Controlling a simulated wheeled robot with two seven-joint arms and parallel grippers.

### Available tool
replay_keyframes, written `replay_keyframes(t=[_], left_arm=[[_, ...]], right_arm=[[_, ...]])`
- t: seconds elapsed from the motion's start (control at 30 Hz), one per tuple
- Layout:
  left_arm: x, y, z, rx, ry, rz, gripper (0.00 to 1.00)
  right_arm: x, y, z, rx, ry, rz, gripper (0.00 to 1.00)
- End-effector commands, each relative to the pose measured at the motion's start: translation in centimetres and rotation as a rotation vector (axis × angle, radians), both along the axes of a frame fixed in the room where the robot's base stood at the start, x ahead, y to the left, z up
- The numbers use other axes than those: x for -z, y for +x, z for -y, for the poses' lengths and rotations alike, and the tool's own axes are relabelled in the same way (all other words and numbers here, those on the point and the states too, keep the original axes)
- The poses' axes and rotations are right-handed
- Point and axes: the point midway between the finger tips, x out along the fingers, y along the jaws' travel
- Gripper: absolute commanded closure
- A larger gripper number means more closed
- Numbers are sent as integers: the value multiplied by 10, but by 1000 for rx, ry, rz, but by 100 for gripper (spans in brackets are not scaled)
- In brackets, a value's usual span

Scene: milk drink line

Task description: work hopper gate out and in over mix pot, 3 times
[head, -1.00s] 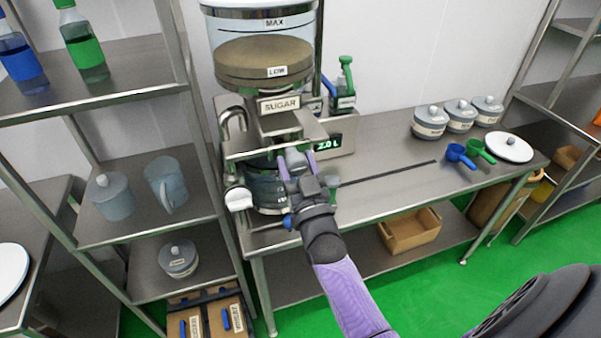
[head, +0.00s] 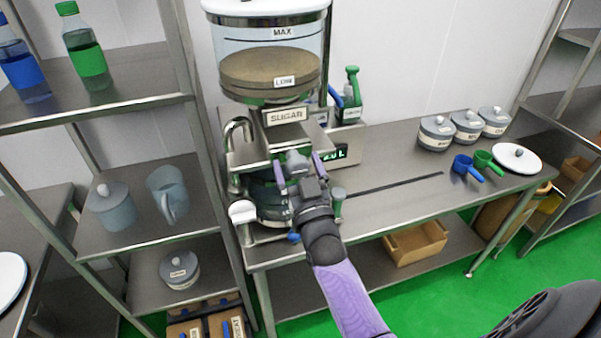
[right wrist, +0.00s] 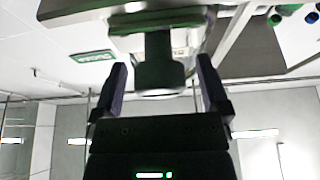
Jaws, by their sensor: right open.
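The clear hopper (head: 236,55) labelled SUGAR stands on a steel frame, with brown contents topping out near the LOW mark. The mix pot (head: 268,195) sits under it, partly hidden by the frame and my arm. My right gripper (head: 299,166) is in front of the hopper outlet with its jaws spread. The grey gate handle (head: 297,157) shows between its fingers. In the right wrist view, the gripper (right wrist: 162,85) has one finger on each side of the dark handle (right wrist: 160,68), with gaps visible. My left gripper is not in view.
A display (head: 341,153) and a green-topped bottle (head: 352,95) stand right of the hopper. Lidded jars (head: 436,133), blue (head: 463,165) and green scoops (head: 484,159) lie farther right on the steel table (head: 395,180). A shelf with jugs (head: 168,192) stands close on the left.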

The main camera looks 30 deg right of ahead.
Motion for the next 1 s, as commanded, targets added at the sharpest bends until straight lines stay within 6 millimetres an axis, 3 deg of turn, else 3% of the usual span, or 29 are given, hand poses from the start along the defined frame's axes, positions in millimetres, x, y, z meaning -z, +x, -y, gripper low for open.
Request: replay_keyframes(t=[0.3, 0.43, 1.0], left_arm=[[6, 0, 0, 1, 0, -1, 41], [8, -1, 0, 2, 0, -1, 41], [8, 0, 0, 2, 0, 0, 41]], right_arm=[[28, -62, -15, -1, 0, -5, 4], [35, -80, -19, 0, 0, -2, 4], [36, -86, -21, 0, 0, 1, 4]])
